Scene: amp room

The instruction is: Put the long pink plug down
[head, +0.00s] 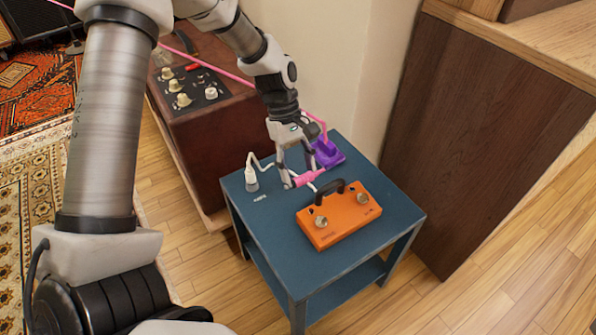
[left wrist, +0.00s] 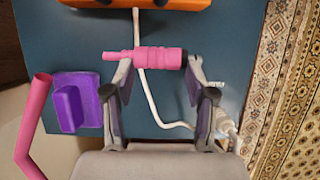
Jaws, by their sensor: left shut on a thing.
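My left gripper (head: 299,176) is shut on the long pink plug (head: 309,177) above the blue table (head: 266,222), behind the orange pedal (head: 338,215). In the left wrist view, the pink plug (left wrist: 150,57) lies crosswise at the fingertips (left wrist: 160,68), its dark end to the right. Whether the plug touches the tabletop is hard to tell. My right gripper is out of view.
A purple block (head: 328,153) with a pink cable (head: 228,75) stands at the table's back. A white plug (head: 251,178) with a white cable stands at the left corner. A brown amp (head: 205,120) is close on the left. The table's front left is clear.

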